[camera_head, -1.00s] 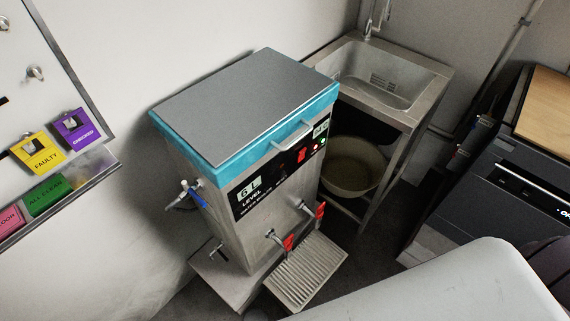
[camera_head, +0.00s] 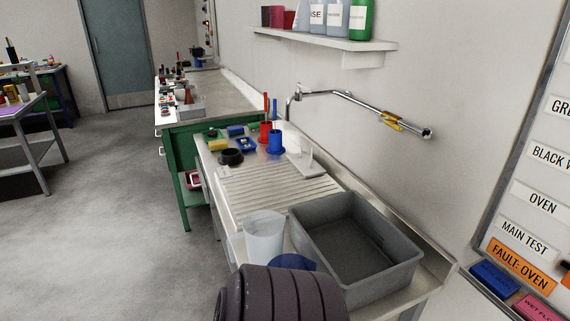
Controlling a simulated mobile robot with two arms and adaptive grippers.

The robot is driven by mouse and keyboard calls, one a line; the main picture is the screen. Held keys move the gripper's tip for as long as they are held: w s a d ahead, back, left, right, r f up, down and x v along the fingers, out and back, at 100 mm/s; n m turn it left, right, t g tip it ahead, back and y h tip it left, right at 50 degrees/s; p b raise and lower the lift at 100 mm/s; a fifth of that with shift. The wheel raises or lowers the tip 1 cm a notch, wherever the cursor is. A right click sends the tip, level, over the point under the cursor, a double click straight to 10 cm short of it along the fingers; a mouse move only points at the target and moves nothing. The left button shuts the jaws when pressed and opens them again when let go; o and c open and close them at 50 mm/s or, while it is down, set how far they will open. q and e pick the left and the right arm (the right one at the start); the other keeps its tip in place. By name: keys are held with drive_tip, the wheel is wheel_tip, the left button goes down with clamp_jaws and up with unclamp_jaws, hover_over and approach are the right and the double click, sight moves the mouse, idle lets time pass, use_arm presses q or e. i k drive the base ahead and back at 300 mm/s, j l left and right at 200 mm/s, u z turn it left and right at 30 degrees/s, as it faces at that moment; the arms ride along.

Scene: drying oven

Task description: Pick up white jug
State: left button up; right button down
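A white jug (camera_head: 264,238) stands upright at the near left edge of the metal sink counter (camera_head: 280,190), with its handle to the left. A dark ribbed part in front hides the area below it. Neither of my grippers is in view.
A grey plastic basin (camera_head: 372,290) stands right of the jug. A blue round thing (camera_head: 292,262) is partly hidden beside it. Red (camera_head: 265,133) and blue (camera_head: 276,143) brush holders stand at the back. A wall tap (camera_head: 345,97) reaches over. Open floor (camera_head: 110,210) lies left.

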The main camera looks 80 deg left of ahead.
sight(262, 233)
drive_tip(key=u, duration=2.8)
drive_tip(key=z, duration=3.9)
drive_tip(key=u, duration=3.8)
drive_tip(key=j+z, duration=0.15)
drive_tip(key=k+j, duration=0.05)
